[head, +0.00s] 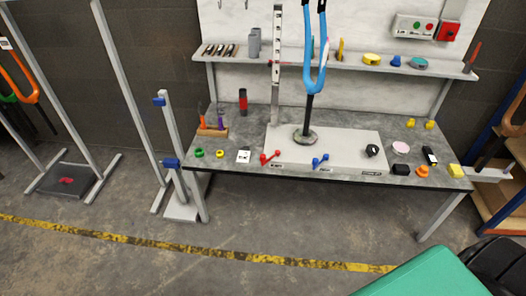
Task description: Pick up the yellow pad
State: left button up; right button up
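A small yellow block (455,171), which looks like the yellow pad, lies at the right front corner of the workbench top (225,178). An orange knob-like item (422,172) is just to its left. Another yellow round item (371,59) sits on the shelf above the bench, and two small yellow pieces (429,124) lie at the back right of the bench top. Neither of my grippers shows in the head view.
A grey plate (350,145) with a blue-framed stand (316,60) fills the bench's middle. A black block (401,169) and a black-and-white item (430,155) lie near the yellow block. A teal surface (425,275) is at bottom right. Open floor (270,215) lies before the bench.

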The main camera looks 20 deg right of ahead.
aim_at(455, 171)
jog(key=z, duration=2.3)
